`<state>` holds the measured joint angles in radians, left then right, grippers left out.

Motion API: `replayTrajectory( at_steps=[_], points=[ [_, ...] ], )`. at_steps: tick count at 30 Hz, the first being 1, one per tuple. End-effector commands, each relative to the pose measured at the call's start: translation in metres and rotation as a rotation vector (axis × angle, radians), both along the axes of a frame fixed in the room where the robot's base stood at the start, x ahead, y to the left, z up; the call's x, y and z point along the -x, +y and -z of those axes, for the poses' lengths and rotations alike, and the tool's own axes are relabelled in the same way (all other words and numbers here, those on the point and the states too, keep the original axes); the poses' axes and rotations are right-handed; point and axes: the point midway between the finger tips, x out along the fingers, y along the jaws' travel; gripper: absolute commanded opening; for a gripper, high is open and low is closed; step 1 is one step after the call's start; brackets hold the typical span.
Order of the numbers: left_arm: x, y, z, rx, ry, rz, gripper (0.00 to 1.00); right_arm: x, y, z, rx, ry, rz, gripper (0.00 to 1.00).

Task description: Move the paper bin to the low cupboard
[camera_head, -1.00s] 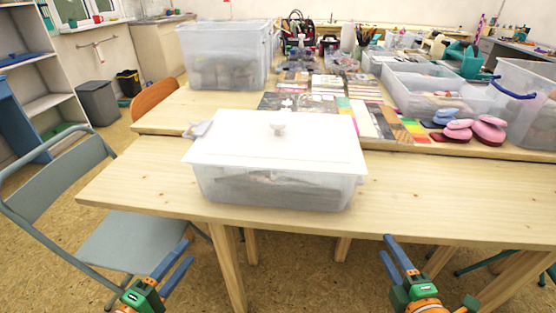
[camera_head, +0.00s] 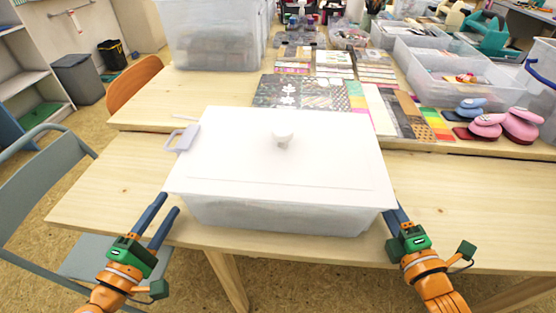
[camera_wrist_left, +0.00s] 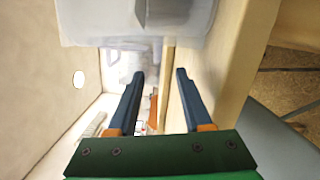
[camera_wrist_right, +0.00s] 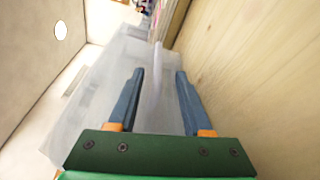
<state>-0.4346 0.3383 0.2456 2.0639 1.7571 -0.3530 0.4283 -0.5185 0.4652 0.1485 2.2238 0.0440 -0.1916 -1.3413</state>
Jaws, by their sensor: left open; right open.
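A clear plastic bin (camera_head: 280,216) with a white knobbed lid (camera_head: 240,150) stands on the wooden table near its front edge; I take it for the paper bin. My left gripper (camera_head: 169,204) is open by its left front corner, apart from it. In the left wrist view, the bin (camera_wrist_left: 100,28) is beyond the open fingers (camera_wrist_left: 160,74). My right gripper (camera_head: 398,207) is open close to the right front corner. In the right wrist view, a pale upright edge of the bin shows between the fingers (camera_wrist_right: 157,74); I cannot tell whether they touch it. I cannot clearly identify the low cupboard.
Patterned paper sheets (camera_head: 300,92), pink stamps (camera_head: 487,126) and clear boxes (camera_head: 450,78) cover the table's back. A grey-blue chair (camera_head: 40,205) stands at the left. An open shelf (camera_head: 40,85) and a grey waste bin (camera_head: 78,78) are farther back. Bare tabletop lies on both sides of the bin.

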Motion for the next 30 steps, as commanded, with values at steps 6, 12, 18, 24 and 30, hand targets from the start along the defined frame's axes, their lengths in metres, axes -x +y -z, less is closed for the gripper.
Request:
replayTrajectory(
  at_steps=[6,12,18,24,30],
  points=[
    [0.000,0.000,0.000,0.000,0.000,0.000,0.50,0.000,0.000,0.000,0.000,0.000,0.000,0.50],
    [-0.005,-0.002,0.000,0.001,0.001,0.002,0.50,-0.005,0.000,0.000,-0.001,-0.002,0.001,0.50],
    [-0.035,-0.011,-0.001,-0.001,-0.003,0.001,0.50,-0.036,0.003,0.001,-0.001,-0.004,0.000,0.50],
    [-0.060,-0.018,-0.002,0.001,-0.002,0.000,0.50,-0.063,0.005,0.003,-0.002,-0.001,0.001,0.50],
    [-0.068,-0.021,-0.001,0.000,0.001,0.000,0.50,-0.071,0.006,0.004,0.000,0.001,0.000,0.50]
  ],
)
